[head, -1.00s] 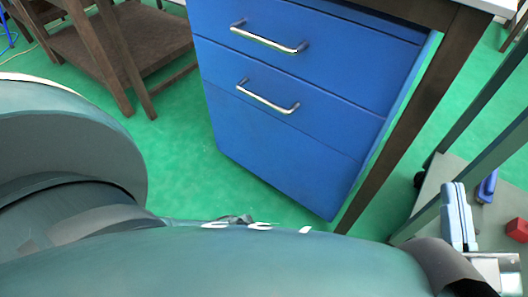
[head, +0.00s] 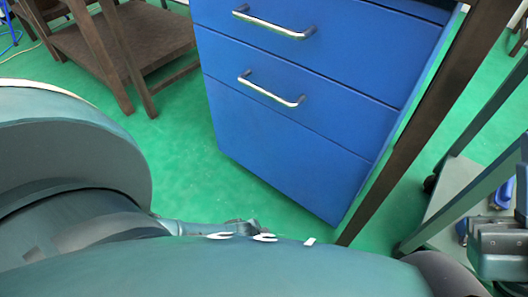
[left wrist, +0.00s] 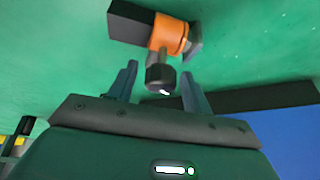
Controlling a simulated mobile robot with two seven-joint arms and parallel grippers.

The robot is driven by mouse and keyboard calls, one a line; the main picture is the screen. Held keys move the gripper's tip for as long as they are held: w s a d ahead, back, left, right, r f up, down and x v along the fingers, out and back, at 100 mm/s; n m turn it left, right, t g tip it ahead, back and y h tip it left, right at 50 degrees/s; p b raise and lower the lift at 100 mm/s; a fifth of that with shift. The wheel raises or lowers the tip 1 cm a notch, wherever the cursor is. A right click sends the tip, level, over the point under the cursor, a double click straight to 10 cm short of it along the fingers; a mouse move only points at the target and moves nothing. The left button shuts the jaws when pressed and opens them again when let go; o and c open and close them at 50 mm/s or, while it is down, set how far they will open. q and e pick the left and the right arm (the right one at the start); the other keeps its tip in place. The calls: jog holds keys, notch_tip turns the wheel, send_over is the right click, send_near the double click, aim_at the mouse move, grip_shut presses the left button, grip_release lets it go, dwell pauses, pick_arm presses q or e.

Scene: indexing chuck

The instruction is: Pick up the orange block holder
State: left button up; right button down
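The orange block holder (left wrist: 172,34) is in the upper middle of the left wrist view. A black block (left wrist: 130,22) sticks out to its left, and a dark round knob (left wrist: 160,76) points toward my gripper. My left gripper (left wrist: 159,70) is open; its two grey-blue fingers stand on either side of the knob, with gaps showing, so nothing is gripped. I cannot tell the depth between them. The holder does not show in the head view, where my arm covers the lower part. A dark grey part at the right edge of the head view may be my right gripper (head: 502,236); its fingers are unclear.
A blue drawer cabinet (head: 290,110) with metal handles stands in the middle under a table with a dark leg (head: 410,130). A brown wooden shelf (head: 150,45) is at upper left. A grey cart (head: 455,190) stands at right, with a blue item (head: 503,195). Green floor lies between.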

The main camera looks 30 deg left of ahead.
pick_arm(q)
grip_shut()
dwell(0.3)
jog(key=shift+r, duration=0.15)
dwell(0.3)
